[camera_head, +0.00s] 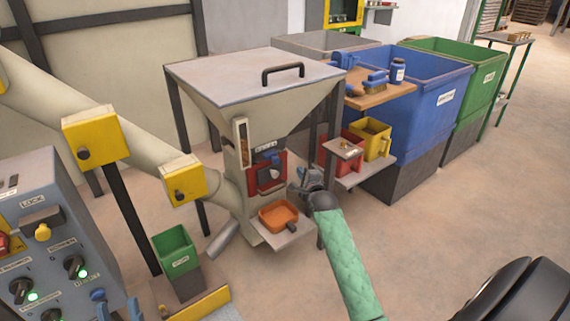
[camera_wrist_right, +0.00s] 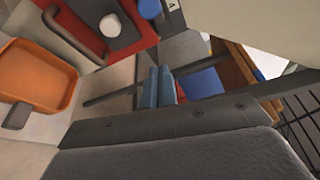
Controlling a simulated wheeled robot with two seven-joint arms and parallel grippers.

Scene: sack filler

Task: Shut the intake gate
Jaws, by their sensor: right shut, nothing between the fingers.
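The red intake gate area (camera_head: 254,172) is on the front of the filler below its hopper. It shows a dark part and a pale knob (camera_head: 274,173). In the right wrist view the red plate (camera_wrist_right: 128,36) is at the upper left, with the pale knob (camera_wrist_right: 110,26) and a dark bar beside it. I cannot tell how far the gate is open. My right gripper (camera_head: 300,183) is just right of the gate, apart from it. Its blue fingertips (camera_wrist_right: 158,88) are together and empty. My left gripper is not clearly in view.
An orange tray (camera_head: 278,215) sits on a ledge below the gate. Right of the gripper, a shelf (camera_head: 372,178) holds red and yellow bins (camera_head: 374,139). A blue bin (camera_head: 430,110) stands behind. A control panel (camera_head: 40,240) is at left.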

